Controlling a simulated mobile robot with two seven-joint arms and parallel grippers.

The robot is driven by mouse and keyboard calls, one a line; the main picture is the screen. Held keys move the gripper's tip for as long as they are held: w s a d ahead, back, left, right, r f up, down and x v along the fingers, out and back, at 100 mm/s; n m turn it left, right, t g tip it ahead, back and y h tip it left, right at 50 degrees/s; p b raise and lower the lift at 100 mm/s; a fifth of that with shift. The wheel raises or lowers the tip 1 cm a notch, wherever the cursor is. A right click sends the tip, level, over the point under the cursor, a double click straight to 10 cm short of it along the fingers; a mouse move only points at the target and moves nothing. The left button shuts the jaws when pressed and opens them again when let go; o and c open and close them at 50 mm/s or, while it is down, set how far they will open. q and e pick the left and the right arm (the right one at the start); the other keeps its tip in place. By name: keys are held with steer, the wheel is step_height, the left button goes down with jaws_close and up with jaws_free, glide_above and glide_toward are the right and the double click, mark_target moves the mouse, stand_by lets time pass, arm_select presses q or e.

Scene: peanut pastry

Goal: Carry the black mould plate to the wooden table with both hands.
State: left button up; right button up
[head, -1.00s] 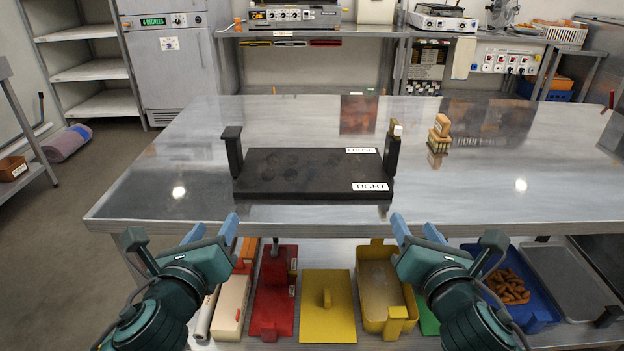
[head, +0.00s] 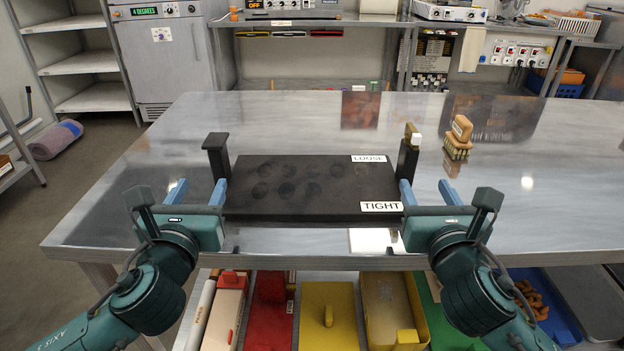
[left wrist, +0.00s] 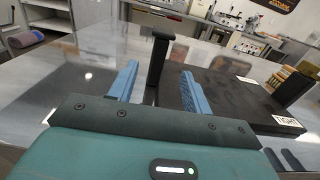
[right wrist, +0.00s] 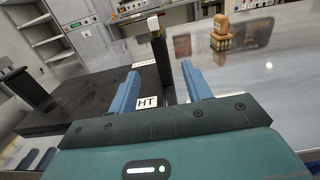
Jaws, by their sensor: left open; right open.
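The black mould plate (head: 310,187) lies flat on the steel table, with round dents on top and labels reading LOOSE and TIGHT. An upright black handle stands at its left end (head: 217,158) and another at its right end (head: 408,160). My left gripper (head: 198,192) is open at the left handle; in the left wrist view the handle (left wrist: 157,68) stands between and beyond its blue fingers. My right gripper (head: 428,193) is open at the right handle; in the right wrist view that handle (right wrist: 163,62) stands between its fingers. Contact cannot be told. The wooden table is not identifiable.
A wooden-handled brush (head: 459,138) stands on the steel table (head: 290,115) right of the plate. A small wooden piece with a white face (head: 413,136) shows at the right handle's top. Coloured trays and lids (head: 328,310) lie on the shelf below.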

mark_target(215, 160)
arm_select(q)
steer(key=w, duration=1.2)
arm_select(e)
steer(key=w, duration=1.2)
arm_select(q)
jaws_close()
arm_select(e)
jaws_close()
